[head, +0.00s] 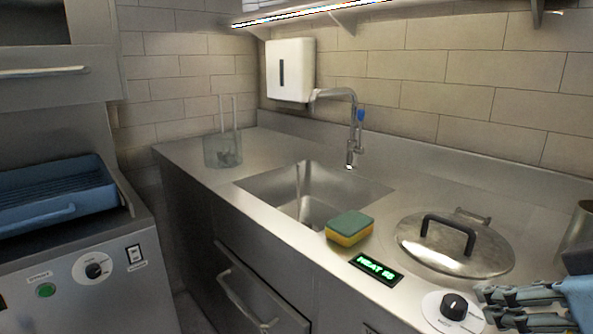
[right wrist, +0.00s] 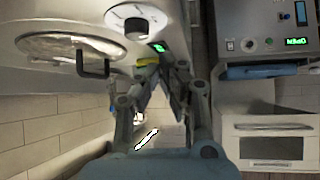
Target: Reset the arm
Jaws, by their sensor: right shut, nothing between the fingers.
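My right gripper (head: 484,305) enters the head view at the lower right edge. My left gripper does not show in either view.
A steel counter (head: 190,163) holds a sink (head: 325,183), faucet (head: 352,130), sponge (head: 350,228), lidded pot (head: 455,245), green display (head: 377,269) and knob (head: 455,306). A glass holder (head: 223,152) stands at the back left. A blue basket (head: 55,195) sits on the left machine.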

